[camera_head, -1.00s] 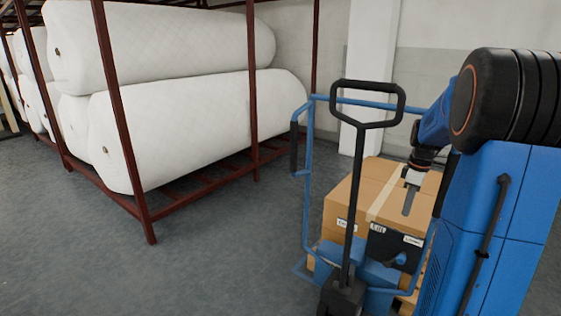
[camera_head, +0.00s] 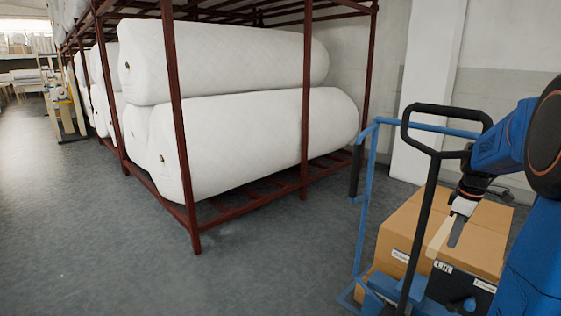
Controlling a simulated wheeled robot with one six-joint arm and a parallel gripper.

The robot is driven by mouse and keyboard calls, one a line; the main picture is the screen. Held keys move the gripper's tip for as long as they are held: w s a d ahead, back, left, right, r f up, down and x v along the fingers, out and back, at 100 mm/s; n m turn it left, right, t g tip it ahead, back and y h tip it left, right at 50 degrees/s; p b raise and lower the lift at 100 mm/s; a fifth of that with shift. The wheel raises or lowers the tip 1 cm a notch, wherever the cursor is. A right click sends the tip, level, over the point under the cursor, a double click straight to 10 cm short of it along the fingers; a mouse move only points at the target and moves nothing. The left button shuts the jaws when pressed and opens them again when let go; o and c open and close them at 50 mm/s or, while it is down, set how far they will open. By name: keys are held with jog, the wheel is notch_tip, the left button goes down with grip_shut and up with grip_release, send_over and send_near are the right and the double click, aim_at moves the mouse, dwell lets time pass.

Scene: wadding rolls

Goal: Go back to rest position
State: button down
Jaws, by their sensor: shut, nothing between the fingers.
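My gripper (camera_head: 458,230) is at the right, at the end of my blue and black arm, pointing down over the cardboard boxes (camera_head: 424,224). Its fingers look closed together, with nothing held. I cannot tell whether the fingertips touch the box top. The boxes carry a tape strip and small white labels, and a dark box (camera_head: 459,286) sits in front of them. My arm's upper part runs off the right edge.
A blue-framed cart with a black handle (camera_head: 447,109) stands beside the boxes. A dark red rack (camera_head: 178,130) holds large white wadding rolls (camera_head: 250,139). Grey floor (camera_head: 85,230) is open at the left and front. A wooden stand (camera_head: 68,110) is far left.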

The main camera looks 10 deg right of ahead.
jog(key=s+a+r+m+t, duration=0.15)
jog(key=s+a, duration=0.35)
jog(key=a, duration=0.5)
jog(key=s+a+r+m+t, duration=0.1)
jog(key=s+a+r+m, duration=0.2)
jog(key=a, duration=0.6)
jog(key=s+a+f+m+t, duration=0.1)
jog(key=s+a+f+m, duration=0.1)
jog(key=s+a, duration=0.8)
jog(key=shift+s+a+f+t, duration=0.4)
jog(key=shift+s+f, duration=0.35)
jog(key=shift+s, duration=1.5)
jog(key=shift+m, duration=0.25)
